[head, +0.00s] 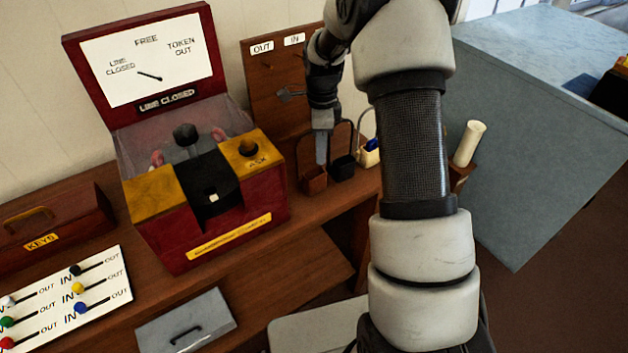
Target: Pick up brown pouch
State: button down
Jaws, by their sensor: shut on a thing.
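The brown pouch (315,181) is a small open-topped holder at the right part of the wooden desk, right of the red cabinet. My gripper (321,160) points down over it, with its fingers at the pouch's top edge. It is shut on the brown pouch. The fingers hide part of the pouch's rim and inside. I cannot tell whether the pouch touches the desk.
A black pouch (343,168) with a tall loop stands close on the right. A cream pouch (369,155) is beyond it. The red cabinet (232,219) is close on the left. The OUT/IN board (262,75) stands behind. A rolled paper (469,143) stands further right.

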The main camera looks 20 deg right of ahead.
jog(key=shift+r, duration=0.1)
dwell(0.3)
notch_tip(320, 180, up, 18)
jog(key=p, duration=0.1)
dwell(0.5)
dwell(0.4)
